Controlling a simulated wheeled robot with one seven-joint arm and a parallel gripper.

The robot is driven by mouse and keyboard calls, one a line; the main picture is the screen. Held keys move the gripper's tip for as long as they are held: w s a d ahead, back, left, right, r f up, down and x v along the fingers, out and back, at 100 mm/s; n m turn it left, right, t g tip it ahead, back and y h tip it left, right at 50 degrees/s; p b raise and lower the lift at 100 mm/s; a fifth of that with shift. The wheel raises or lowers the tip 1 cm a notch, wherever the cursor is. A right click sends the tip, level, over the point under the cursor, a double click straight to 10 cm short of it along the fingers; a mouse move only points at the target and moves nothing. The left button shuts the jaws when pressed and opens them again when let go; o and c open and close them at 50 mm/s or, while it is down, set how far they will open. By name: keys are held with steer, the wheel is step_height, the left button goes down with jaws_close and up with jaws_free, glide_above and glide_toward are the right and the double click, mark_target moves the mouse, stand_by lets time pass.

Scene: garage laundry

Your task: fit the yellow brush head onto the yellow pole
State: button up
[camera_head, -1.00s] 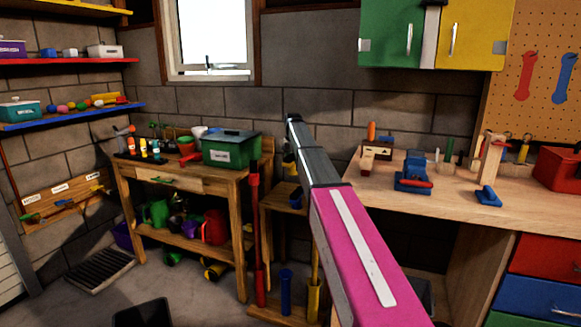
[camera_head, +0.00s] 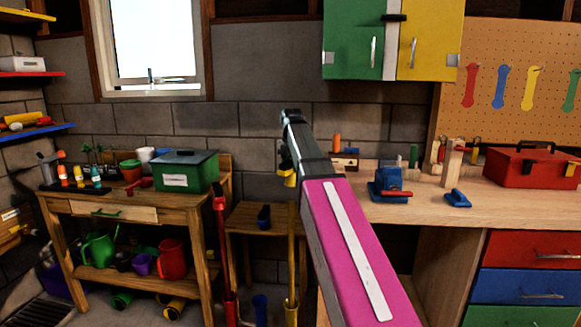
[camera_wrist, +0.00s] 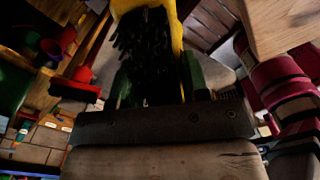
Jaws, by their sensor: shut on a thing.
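My gripper (camera_head: 286,163) is shut on the yellow brush head (camera_head: 287,178), which hangs below it in the head view. In the wrist view the brush head (camera_wrist: 178,30) is at the top, its dark bristles (camera_wrist: 147,55) facing the camera between the fingers. The yellow pole (camera_head: 292,245) stands upright in a yellow socket (camera_head: 291,313), and its upper part is close below the brush head in the head view. The joint is too small and dark to tell whether they touch.
A red pole (camera_head: 222,250) with a red brush head stands left of the yellow one. A blue brush head (camera_head: 264,216) lies on a small wooden stand (camera_head: 245,217) between them. The workbench (camera_head: 420,205) is on the right, the potting table (camera_head: 110,205) on the left.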

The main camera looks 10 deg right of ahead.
steer(key=shift+f, duration=0.15)
glide_above(291, 201)
steer(key=shift+s+f, duration=0.2)
steer(key=shift+f, duration=4.15)
steer(key=shift+f, duration=1.5)
steer(key=o, duration=1)
steer(key=shift+o, duration=0.2)
steer(key=shift+r, duration=0.1)
